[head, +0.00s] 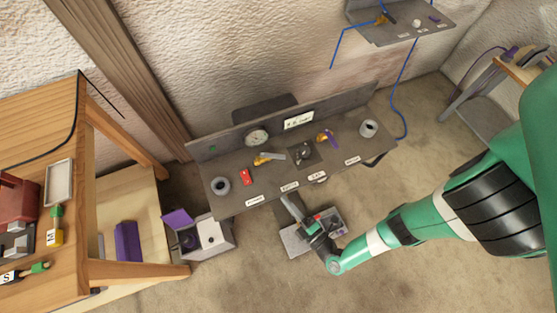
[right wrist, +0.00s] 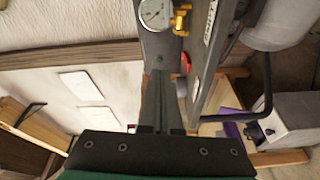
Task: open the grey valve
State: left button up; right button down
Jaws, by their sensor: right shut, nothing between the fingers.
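A valve with a yellow body and a grey lever (head: 272,156) sits on the dark bench panel, right of the red valve and below the gauge. The lever lies roughly along the panel. In the right wrist view a yellow valve body (right wrist: 181,20) shows at the top edge, but its lever is not clear. My right gripper (head: 287,201) is in front of the panel's lower edge, apart from the valve. Its fingers also show in the right wrist view (right wrist: 160,85), shut and empty. My left gripper is not in view.
The panel (head: 228,199) also carries a red part (head: 246,176), a pressure gauge (head: 256,137), a dark knob (head: 304,153) and a valve with a purple lever (head: 331,139). A grey box (head: 212,236) with a purple flap stands below left. A wooden table (head: 40,115) is at left.

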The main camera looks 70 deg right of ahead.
jog(key=shift+n, duration=0.7)
jog(key=s+d, duration=0.1)
jog(key=s+d+f, duration=0.1)
jog(key=s+d, duration=0.1)
jog(key=shift+d+f, duration=0.1)
jog(key=shift+f, duration=0.2)
jog(key=shift+w, duration=0.1)
